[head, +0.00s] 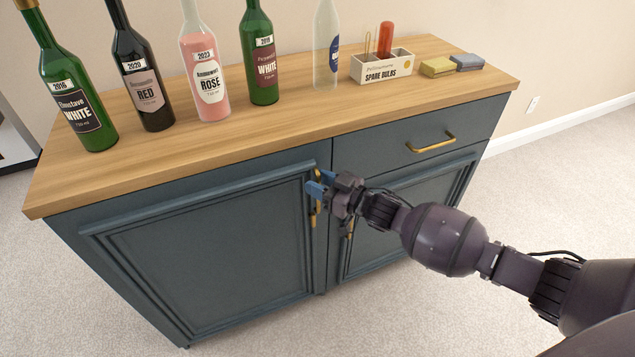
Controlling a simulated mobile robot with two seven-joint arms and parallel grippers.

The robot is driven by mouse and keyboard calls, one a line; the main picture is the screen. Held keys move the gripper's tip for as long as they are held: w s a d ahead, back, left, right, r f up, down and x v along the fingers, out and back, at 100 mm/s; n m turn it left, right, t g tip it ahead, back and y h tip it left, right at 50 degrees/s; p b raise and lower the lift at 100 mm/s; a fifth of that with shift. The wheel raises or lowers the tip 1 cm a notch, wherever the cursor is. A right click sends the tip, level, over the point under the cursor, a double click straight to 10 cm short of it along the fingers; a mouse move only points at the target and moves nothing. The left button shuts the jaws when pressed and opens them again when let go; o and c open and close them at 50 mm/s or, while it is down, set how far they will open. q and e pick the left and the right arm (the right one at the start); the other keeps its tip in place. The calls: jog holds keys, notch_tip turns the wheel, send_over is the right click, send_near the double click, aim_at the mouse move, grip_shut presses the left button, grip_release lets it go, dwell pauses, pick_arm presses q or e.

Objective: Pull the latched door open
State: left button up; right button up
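The blue-grey cabinet (190,250) has a left door (200,245) and a right door (415,205), both standing closed. A vertical brass handle (313,219) is at the left door's right edge, partly hidden by my gripper. My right gripper (321,183) is at this handle, its blue fingertips spread apart. The handle's upper part shows close to the fingertips; I cannot tell whether they touch it. The right door's brass handle (350,229) shows only partly behind my gripper. No separate latch can be made out. My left gripper is not in view.
A drawer (400,143) with a brass pull (431,143) is above the right door. Several bottles, including a rose bottle (206,85), a spare-bulbs box (383,69) and sponges (438,67) stand on the wooden top (270,122). The carpet in front is clear.

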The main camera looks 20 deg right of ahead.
jog(key=shift+w+a, duration=0.1)
jog(key=shift+c, duration=0.2)
grip_shut()
